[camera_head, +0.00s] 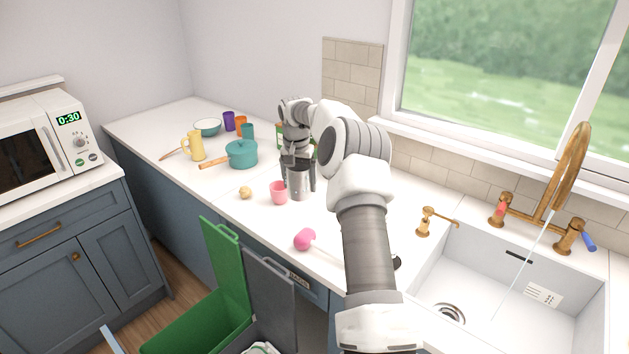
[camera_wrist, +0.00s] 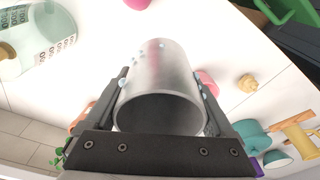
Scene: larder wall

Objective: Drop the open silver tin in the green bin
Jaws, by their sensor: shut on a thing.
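The open silver tin (camera_head: 299,183) is upright at the counter's middle, between the fingers of my gripper (camera_head: 298,180). In the wrist view my gripper (camera_wrist: 160,125) is shut on the tin (camera_wrist: 160,75), one finger on each side, and the tin's dark open mouth faces the camera. I cannot tell whether the tin's base touches the counter. The green bin (camera_head: 205,322) stands low at the front left, below the counter edge, with its green lid (camera_head: 226,262) raised. A green edge also shows at the top right of the wrist view (camera_wrist: 292,12).
A pink cup (camera_head: 279,192) stands just left of the tin, with a beige lump (camera_head: 245,193) beyond it. A pink-headed utensil (camera_head: 304,239) lies near the front edge. A teal pot (camera_head: 241,154) and yellow mug (camera_head: 195,146) stand farther left. A grey lid (camera_head: 270,290) rises beside the green bin.

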